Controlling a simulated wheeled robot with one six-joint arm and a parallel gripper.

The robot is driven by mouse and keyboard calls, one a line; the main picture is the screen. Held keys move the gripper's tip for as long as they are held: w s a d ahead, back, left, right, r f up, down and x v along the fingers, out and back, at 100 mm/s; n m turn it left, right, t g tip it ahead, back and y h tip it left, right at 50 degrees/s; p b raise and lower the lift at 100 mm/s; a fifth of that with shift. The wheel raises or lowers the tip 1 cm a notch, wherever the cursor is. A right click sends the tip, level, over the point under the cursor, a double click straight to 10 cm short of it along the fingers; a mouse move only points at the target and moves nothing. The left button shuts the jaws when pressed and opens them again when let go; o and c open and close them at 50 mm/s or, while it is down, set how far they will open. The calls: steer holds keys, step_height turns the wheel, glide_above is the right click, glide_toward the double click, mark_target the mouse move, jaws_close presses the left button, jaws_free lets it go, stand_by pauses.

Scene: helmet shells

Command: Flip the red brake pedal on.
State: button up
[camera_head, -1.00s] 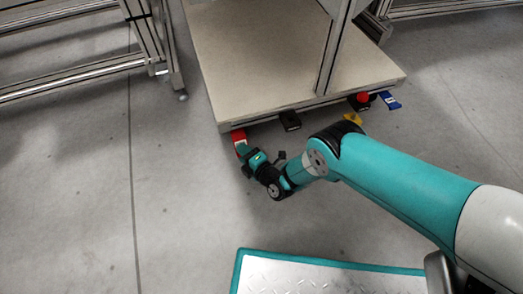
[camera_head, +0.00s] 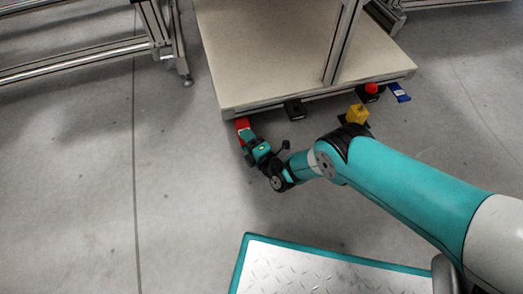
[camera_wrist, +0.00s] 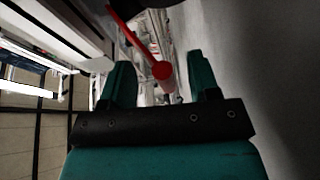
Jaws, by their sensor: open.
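The red brake pedal (camera_head: 242,125) sticks out at the near left corner of the cart, low under its edge. My gripper (camera_head: 247,139) is right at the pedal's near end and partly covers it. I cannot tell whether they touch. In the wrist view my gripper (camera_wrist: 157,66) is open, with its two teal fingers apart. A thin red bar with a rounded end (camera_wrist: 162,70) shows between the fingers; I cannot tell how it joins the pedal.
The cart (camera_head: 270,50) has a beige deck and a metal post. Along its near edge are a black pedal (camera_head: 295,109), a yellow part (camera_head: 357,114), a red knob (camera_head: 371,88) and a blue pedal (camera_head: 398,92). A metal frame (camera_head: 80,65) stands left. Floor between is clear.

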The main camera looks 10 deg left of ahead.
steer(key=p+v, duration=0.6)
steer(key=v, duration=0.2)
steer(key=p+v, duration=0.7)
steer(key=shift+s+d+r, duration=0.15)
steer(key=shift+d+r, duration=0.1)
steer(key=shift+d, duration=0.15)
steer(key=shift+s+d+p, duration=0.3)
steer(key=shift+s+d, duration=0.05)
steer(key=shift+d, duration=0.1)
steer(key=shift+f, duration=0.1)
